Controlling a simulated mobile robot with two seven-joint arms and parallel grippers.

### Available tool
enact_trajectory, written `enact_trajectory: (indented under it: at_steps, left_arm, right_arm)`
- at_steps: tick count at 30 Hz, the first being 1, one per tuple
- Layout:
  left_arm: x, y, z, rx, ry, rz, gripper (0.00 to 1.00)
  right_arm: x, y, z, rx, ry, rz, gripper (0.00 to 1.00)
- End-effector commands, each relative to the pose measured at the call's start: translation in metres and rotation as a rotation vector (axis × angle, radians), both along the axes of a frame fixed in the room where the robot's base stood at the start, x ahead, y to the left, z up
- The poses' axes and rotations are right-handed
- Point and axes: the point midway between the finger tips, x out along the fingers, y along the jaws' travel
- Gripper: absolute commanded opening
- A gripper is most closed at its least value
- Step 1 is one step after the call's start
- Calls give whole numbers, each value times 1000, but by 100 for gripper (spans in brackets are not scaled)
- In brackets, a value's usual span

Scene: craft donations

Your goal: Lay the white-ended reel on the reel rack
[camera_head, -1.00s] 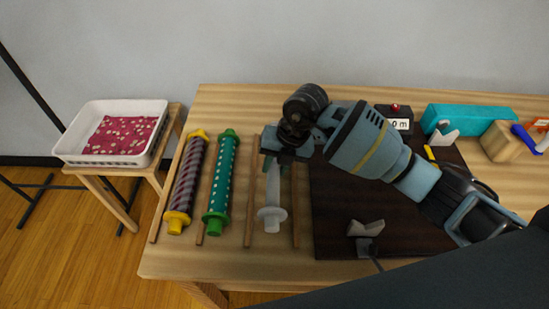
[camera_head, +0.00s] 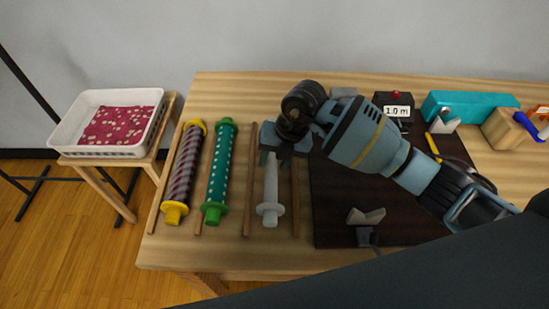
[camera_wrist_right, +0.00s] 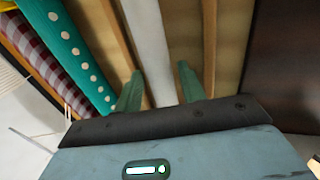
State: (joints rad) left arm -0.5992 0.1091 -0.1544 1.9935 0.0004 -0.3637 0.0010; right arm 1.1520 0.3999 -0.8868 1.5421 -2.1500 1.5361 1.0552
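The white-ended reel (camera_head: 270,193) is pale, with a white flange and stub at its near end. It lies lengthwise between two wooden rails of the reel rack (camera_head: 250,190), to the right of the green dotted reel; its far end is hidden by my right gripper. My right gripper (camera_head: 277,158) is over the reel's far part. In the right wrist view its two green fingers (camera_wrist_right: 157,88) are apart, with the reel's pale core (camera_wrist_right: 150,40) between and beyond them and a gap on each side. My left gripper is not in view.
A yellow-ended striped reel (camera_head: 184,172) and a green dotted reel (camera_head: 220,172) lie in the rack's left slots. A dark board (camera_head: 335,220) with grey brackets (camera_head: 365,217) and a "1.0 m" counter (camera_head: 397,112) is at right. A white basket (camera_head: 72,127) stands on a stool at left.

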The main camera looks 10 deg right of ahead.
Motion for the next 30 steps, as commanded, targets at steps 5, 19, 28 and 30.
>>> enact_trajectory:
  at_steps: [5,19,28,30]
  left_arm:
    - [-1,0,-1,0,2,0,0]
    - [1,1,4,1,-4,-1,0]
    - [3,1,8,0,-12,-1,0]
    - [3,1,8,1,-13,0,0]
  right_arm:
    - [0,0,0,0,0,0,54]
    - [-1,-9,31,-1,-5,0,54]
    - [-4,-21,69,0,-2,-1,54]
    - [-5,-22,73,0,-2,-1,54]
